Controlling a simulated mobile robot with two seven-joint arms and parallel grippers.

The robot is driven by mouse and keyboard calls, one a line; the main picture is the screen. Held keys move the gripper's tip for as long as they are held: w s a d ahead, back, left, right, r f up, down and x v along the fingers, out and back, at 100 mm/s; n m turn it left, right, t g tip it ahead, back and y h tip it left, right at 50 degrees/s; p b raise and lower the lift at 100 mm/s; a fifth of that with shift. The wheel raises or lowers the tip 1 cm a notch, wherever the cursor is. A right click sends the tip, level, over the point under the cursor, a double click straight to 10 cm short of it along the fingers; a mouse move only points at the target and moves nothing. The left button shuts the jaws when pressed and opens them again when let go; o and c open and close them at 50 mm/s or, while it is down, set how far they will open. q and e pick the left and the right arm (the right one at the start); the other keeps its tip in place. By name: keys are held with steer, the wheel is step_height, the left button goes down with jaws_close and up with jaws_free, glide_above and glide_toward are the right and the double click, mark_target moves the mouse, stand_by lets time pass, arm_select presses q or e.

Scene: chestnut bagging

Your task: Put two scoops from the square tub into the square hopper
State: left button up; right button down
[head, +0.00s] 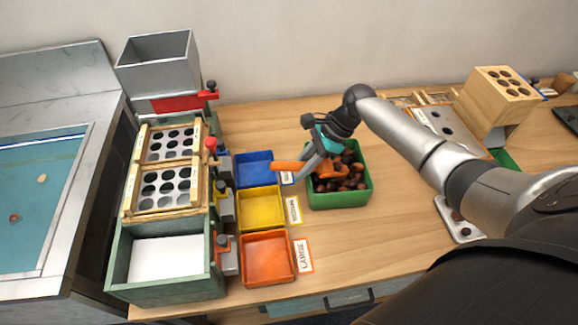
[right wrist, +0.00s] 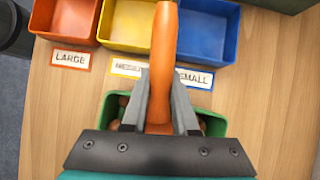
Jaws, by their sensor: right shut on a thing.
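The square tub (head: 338,205) is green and holds several brown chestnuts (head: 345,180). It stands on the wooden table. My right gripper (head: 310,160) is over the tub's left side, shut on an orange scoop (head: 288,166). The scoop's handle points left, out past the tub's rim, and its orange bowl end is low at the chestnuts. In the right wrist view the handle (right wrist: 163,50) runs between the fingers; the bowl is hidden there. The grey square hopper (head: 157,78) stands at the back left, open at the top. My left gripper is not in view.
Blue (head: 254,170), yellow (head: 260,208) and orange (head: 267,258) bins with label cards stand left of the tub. A sorting rack with round-holed trays (head: 168,185) is beyond them. A wooden block with holes (head: 500,90) stands at the back right.

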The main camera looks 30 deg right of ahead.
mark_target(306, 162)
steer(key=shift+d+f+b, duration=0.35)
steer(key=shift+d+f, duration=0.05)
steer(key=shift+d, duration=0.2)
steer(key=shift+d+r+h+p, duration=0.1)
steer(key=shift+d+h+p, duration=0.1)
steer(key=shift+h+p, duration=0.1)
steer(key=d+h+p, duration=0.1)
steer(key=p, duration=0.3)
steer(key=shift+s+d+g+h, duration=0.25)
steer(key=shift+d+g+h, duration=0.05)
steer(key=shift+d+h, duration=0.1)
steer(key=r+h+p, duration=0.1)
steer(key=p, duration=0.2)
steer(key=a+r+h+p, duration=0.1)
steer(key=p, duration=0.3)
steer(key=shift+w+a+r, duration=0.15)
steer(key=shift+w+r, duration=0.05)
steer(key=shift+r, duration=0.2)
steer(key=shift+w+a+r+g+h+p, duration=0.1)
steer(key=shift+a+r+g+h+p, duration=0.35)
steer(key=shift+p, duration=0.85)
steer(key=shift+d, duration=0.15)
